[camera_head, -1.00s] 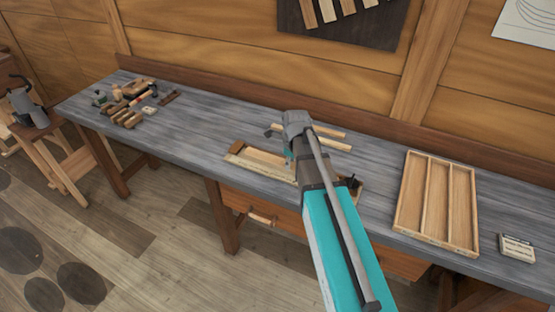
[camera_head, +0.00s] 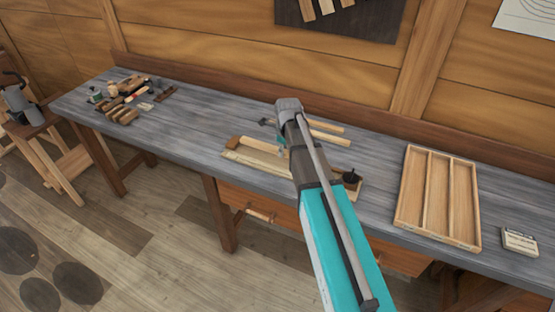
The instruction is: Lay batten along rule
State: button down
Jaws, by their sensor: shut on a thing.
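My arm reaches over the bench, and its wrist hides much of the work. My gripper (camera_head: 283,151) is small and partly hidden at the left of the wrist, low over a pale wooden board (camera_head: 240,158). It is shut on a pale batten (camera_head: 262,145), whose left part shows beside a brown block (camera_head: 233,142). The batten's right part is hidden behind my arm. Whether it touches the board is unclear. Two more pale battens (camera_head: 328,126) lie behind the wrist. I cannot make out the rule for certain.
A three-compartment wooden tray (camera_head: 400,217) lies on the bench to the right, with a small white labelled box (camera_head: 519,241) beyond it. A dark round object (camera_head: 351,178) stands at the board's right end. Several tools (camera_head: 125,98) lie at the bench's left end.

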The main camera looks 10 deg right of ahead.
jog(key=b, duration=0.6)
send_over(277, 160)
jog(key=s, duration=0.1)
notch_tip(277, 160, down, 6)
jog(key=shift+d+f, duration=0.15)
jog(key=shift+f, duration=0.05)
jog(key=shift+w+f+b, duration=0.35)
jog(key=shift+f+b, duration=0.1)
jog(key=shift+f, duration=0.1)
jog(key=shift+f+b, duration=1.4)
jog(key=shift+f, duration=0.15)
jog(key=c, duration=0.6)
grip_release()
jog(key=shift+c, duration=0.2)
